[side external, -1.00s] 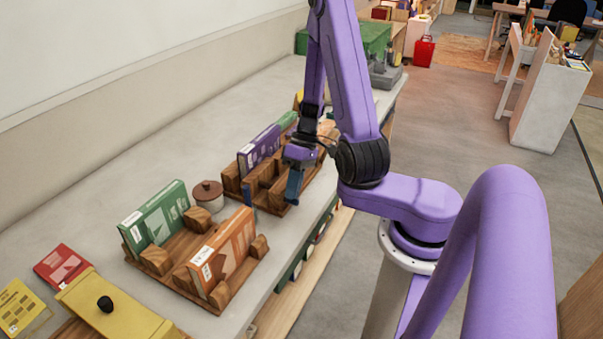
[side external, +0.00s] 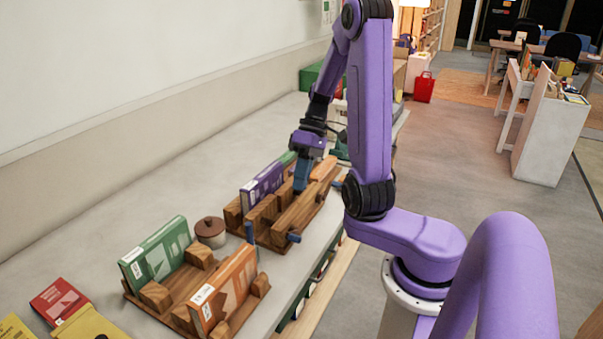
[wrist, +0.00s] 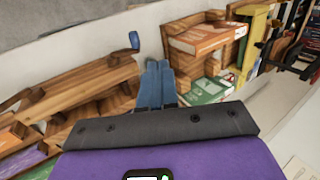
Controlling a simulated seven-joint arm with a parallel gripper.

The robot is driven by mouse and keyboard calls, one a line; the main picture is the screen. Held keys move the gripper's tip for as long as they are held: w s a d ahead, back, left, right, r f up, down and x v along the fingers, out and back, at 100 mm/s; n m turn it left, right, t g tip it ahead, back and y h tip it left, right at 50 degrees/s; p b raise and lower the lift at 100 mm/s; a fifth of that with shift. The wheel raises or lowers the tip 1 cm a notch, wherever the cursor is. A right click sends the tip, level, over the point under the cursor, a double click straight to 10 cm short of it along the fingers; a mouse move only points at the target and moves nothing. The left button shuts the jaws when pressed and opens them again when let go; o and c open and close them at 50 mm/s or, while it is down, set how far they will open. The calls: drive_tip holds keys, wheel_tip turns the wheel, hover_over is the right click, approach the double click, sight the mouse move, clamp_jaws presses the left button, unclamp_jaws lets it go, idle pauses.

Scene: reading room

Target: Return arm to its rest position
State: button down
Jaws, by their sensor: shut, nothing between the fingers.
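My gripper (side external: 301,178) is shut and empty, its blue fingers pointing down over the far wooden rack (side external: 272,238) in the side external view. In the wrist view the blue fingertips (wrist: 157,68) are together with nothing between them. My purple arm is raised and bent above the counter. The far rack holds a purple book (side external: 262,184), a green one (side external: 287,159) behind it and an orange one (side external: 324,169). I cannot tell whether the fingers touch the rack.
The near wooden rack (side external: 172,307) holds a green box (side external: 155,254) and an orange box (side external: 223,288). A lidded brown pot (side external: 210,232) stands between the racks. A red box (side external: 59,301) lies at the lower left.

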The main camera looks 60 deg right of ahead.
drive_tip(key=s+a+r+n+g+h, duration=0.2)
drive_tip(key=s+a+n+h, duration=0.3)
drive_tip(key=a+n, duration=0.5)
drive_tip(key=s+a+n+t, duration=0.2)
drive_tip(key=s+a, duration=0.3)
drive_tip(key=s, duration=0.5)
drive_tip(key=shift+r+n+h, duration=0.25)
drive_tip(key=shift+n+h, duration=0.05)
